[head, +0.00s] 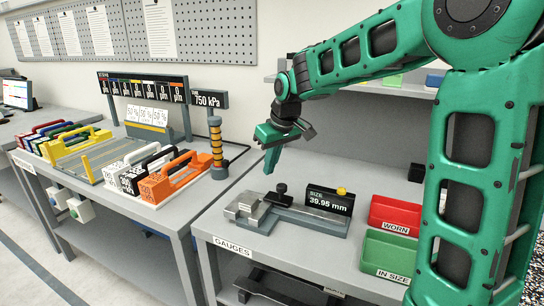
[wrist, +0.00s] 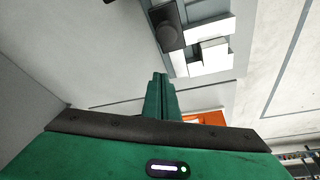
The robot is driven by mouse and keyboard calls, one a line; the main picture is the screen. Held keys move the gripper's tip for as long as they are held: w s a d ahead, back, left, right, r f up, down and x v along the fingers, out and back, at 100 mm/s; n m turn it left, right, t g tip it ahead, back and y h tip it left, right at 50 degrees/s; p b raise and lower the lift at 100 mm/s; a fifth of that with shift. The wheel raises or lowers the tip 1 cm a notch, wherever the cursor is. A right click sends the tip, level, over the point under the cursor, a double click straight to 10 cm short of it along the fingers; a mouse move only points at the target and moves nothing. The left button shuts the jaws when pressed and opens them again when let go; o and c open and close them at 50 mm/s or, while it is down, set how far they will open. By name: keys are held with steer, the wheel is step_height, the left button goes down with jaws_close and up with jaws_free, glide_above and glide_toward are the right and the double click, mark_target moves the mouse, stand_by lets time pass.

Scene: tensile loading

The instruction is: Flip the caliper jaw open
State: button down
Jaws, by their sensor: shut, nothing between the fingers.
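The caliper (head: 306,221) lies on the grey gauge bench, with a pale metal jaw block (head: 246,207) at its left end and a black knob (head: 281,190) behind it. Its display (head: 328,201) reads 39.95 mm. I cannot tell whether the jaw is open. My gripper (head: 268,172) points down above the caliper, apart from it, with its fingers shut and empty. In the wrist view the shut fingertips (wrist: 160,76) show below the black knob (wrist: 170,36) and the pale metal blocks (wrist: 208,48).
A red bin (head: 395,214) marked WORN and a green bin (head: 388,253) marked IN SIZE stand right of the caliper. The left bench holds orange, white and black handled blocks (head: 170,178) and a striped post (head: 216,145).

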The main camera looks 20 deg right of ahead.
mark_target(277, 195)
steer(key=x, duration=0.2)
steer(key=shift+f, duration=0.3)
steer(key=shift+s+d+r, duration=0.1)
steer(key=shift+s+d, duration=0.1)
steer(key=shift+s, duration=0.35)
steer(key=shift+s+d+r, duration=0.1)
steer(key=shift+s+d, duration=0.05)
steer(key=shift+s, duration=0.4)
steer(key=shift+s+d+f, duration=0.15)
steer(key=shift+s+d, duration=0.1)
steer(key=shift+s, duration=0.45)
steer(key=s+d, duration=0.3)
steer(key=s, duration=0.1)
steer(key=shift+d, duration=0.5)
